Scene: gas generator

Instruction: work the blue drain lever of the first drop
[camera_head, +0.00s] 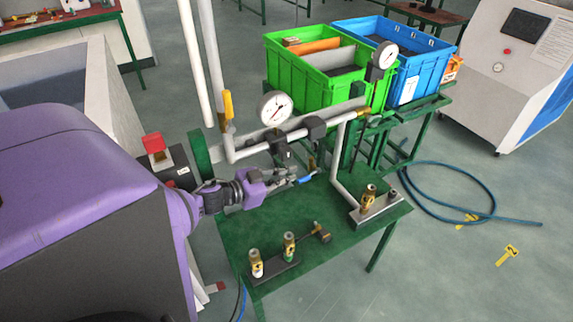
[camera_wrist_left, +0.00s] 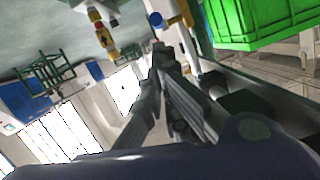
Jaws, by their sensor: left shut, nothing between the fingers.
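The blue drain lever (camera_head: 307,179) shows as a small blue handle below the grey horizontal pipe, above the green table. My left gripper (camera_head: 291,180) comes in from the left with its fingers shut and empty. Its fingertips are right beside the lever; I cannot tell whether they touch it. In the left wrist view, the shut fingers (camera_wrist_left: 160,75) point up the picture. A small blue piece (camera_wrist_left: 155,20) shows just beyond their tips and looks like the lever's end. The lever's mount is partly hidden by the fingers. My right gripper is not in view.
A pressure gauge (camera_head: 276,108) and a yellow-handled valve (camera_head: 228,105) stand above on the pipework. Brass fittings (camera_head: 289,245) stand on the green table (camera_head: 335,250). Green (camera_head: 315,65) and blue (camera_head: 405,55) crates are behind.

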